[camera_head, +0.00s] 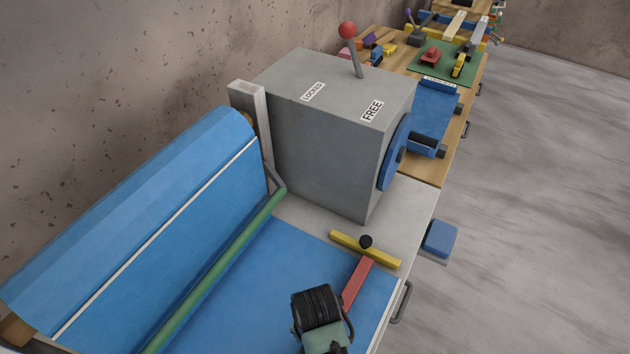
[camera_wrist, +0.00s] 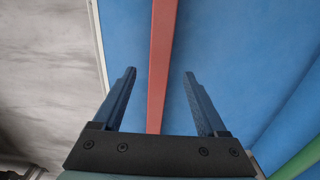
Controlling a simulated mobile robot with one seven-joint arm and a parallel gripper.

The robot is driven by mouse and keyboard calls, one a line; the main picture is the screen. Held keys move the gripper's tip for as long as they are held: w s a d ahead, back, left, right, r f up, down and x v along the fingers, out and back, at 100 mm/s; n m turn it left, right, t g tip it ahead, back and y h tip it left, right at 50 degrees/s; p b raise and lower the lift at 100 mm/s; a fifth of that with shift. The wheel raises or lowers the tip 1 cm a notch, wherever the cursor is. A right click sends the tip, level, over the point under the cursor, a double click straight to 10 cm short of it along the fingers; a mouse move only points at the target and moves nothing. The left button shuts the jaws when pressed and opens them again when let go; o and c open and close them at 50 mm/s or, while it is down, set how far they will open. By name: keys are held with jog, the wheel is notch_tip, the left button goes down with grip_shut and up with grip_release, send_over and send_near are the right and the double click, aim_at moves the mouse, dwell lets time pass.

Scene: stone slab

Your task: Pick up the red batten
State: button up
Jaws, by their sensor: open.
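The red batten (camera_head: 357,284) lies on the blue sheet (camera_head: 275,300) near the front edge of the slab. In the wrist view the red batten (camera_wrist: 162,55) runs lengthwise between the two fingers of my gripper (camera_wrist: 160,76), with a gap on each side. My gripper is open and empty. How high the fingers are above the batten I cannot tell.
A large blue roll (camera_head: 140,210) and a green bar (camera_head: 215,270) lie to the left. A grey box (camera_head: 325,140) with a red-knobbed lever (camera_head: 348,32) stands behind. A handle (camera_head: 402,302) sticks out from the front edge. Open floor (camera_head: 540,200) lies to the right.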

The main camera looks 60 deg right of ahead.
jog(key=shift+a+f+p, duration=0.15)
jog(key=shift+f+p, duration=0.1)
jog(key=shift+f, duration=1.15)
jog(key=shift+a+f+p, duration=0.1)
jog(key=shift+f+p, duration=0.1)
jog(key=shift+f, duration=1.2)
jog(key=shift+c, duration=0.2)
grip_shut()
